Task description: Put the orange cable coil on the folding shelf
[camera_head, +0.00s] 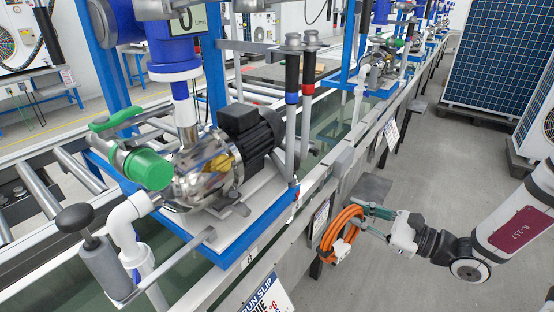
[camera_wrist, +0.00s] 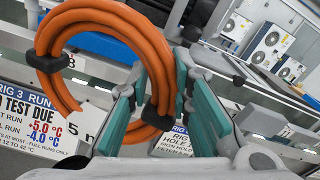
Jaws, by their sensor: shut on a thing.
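The orange cable coil (camera_head: 338,238) hangs from my gripper (camera_head: 368,212) beside the long bench, in the right half of the head view. In the wrist view the coil (camera_wrist: 62,28) is a ring with black ties and a white "5 m" tag. My gripper (camera_wrist: 160,82) has its two teal fingers on either side of the coil's right part and is shut on it. The folding shelf appears to be the small grey plate (camera_head: 372,188) on the bench's side, just behind my gripper in the head view. I cannot make out the shelf in the wrist view.
A pump station with a steel pump (camera_head: 205,165) on a blue-edged base fills the left of the head view. A white sign (camera_head: 268,293) hangs on the bench's side below it. Grey floor (camera_head: 430,165) to the right is clear.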

